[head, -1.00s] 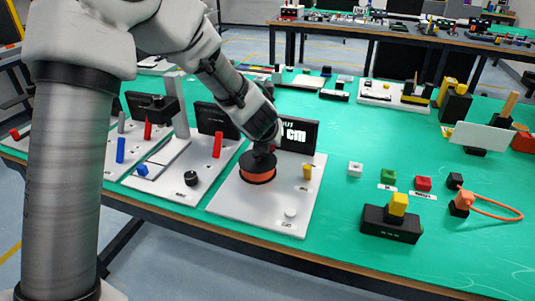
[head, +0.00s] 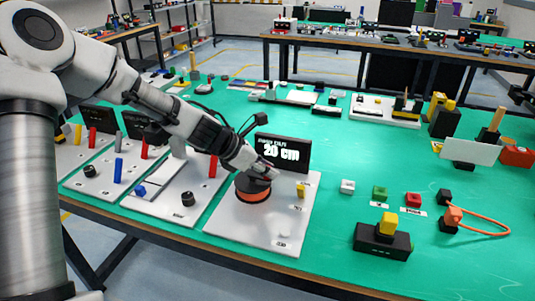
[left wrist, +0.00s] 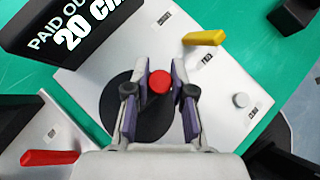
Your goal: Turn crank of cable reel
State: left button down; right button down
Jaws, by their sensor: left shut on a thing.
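The cable reel (head: 253,194) has a black top and an orange band and stands on a white board (head: 240,230). In the left wrist view its black disc (left wrist: 112,112) lies under my fingers. The crank's red knob (left wrist: 159,82) is between the fingertips. My left gripper (left wrist: 160,83) is shut on it, and it also shows over the reel in the head view (head: 262,173). The display (head: 283,153) behind the reel reads 20 cm; in the left wrist view its text starts "PAID OU" (left wrist: 65,35). My right gripper is not in view.
A yellow lever (head: 301,191) and a white knob (head: 284,235) sit on the same board. Boards with red and blue levers (head: 118,165) stand to the left. Small coloured blocks and a black box with a yellow block (head: 382,238) stand to the right.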

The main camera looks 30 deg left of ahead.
aim_at(257, 190)
pick_arm(q)
jog(key=m+p, duration=0.1)
jog(key=s+m+g+h+p, duration=0.1)
jog(key=p, duration=0.1)
jog(key=m+g+h+p, duration=0.1)
jog(key=shift+s+r+m, duration=0.15)
jog(key=shift+r+m, duration=0.1)
jog(key=shift+m, duration=0.15)
jog(key=shift+s+f+m+g+h+p, duration=0.15)
jog(key=shift+s+m+g+h+p, duration=0.15)
jog(key=shift+m+g+h+p, duration=0.45)
jog(key=shift+s+a+f+m+g, duration=0.15)
jog(key=shift+m+g, duration=0.1)
jog(key=shift+m, duration=0.25)
jog(key=shift+s+r+m+g, duration=0.1)
jog(key=shift+m+g, duration=0.1)
jog(key=shift+m, duration=0.25)
jog(key=shift+s+a+f+m+g+h, duration=0.15)
jog(key=shift+s+m+g, duration=0.1)
jog(key=shift+m+g, duration=0.35)
jog(key=shift+s+a+r+m+g+h, duration=0.1)
jog(key=shift+s+m+g, duration=0.1)
jog(key=shift+m+g, duration=0.35)
jog(key=shift+m, duration=0.25)
jog(key=c, duration=1)
grip_release()
jog(key=shift+o, duration=0.2)
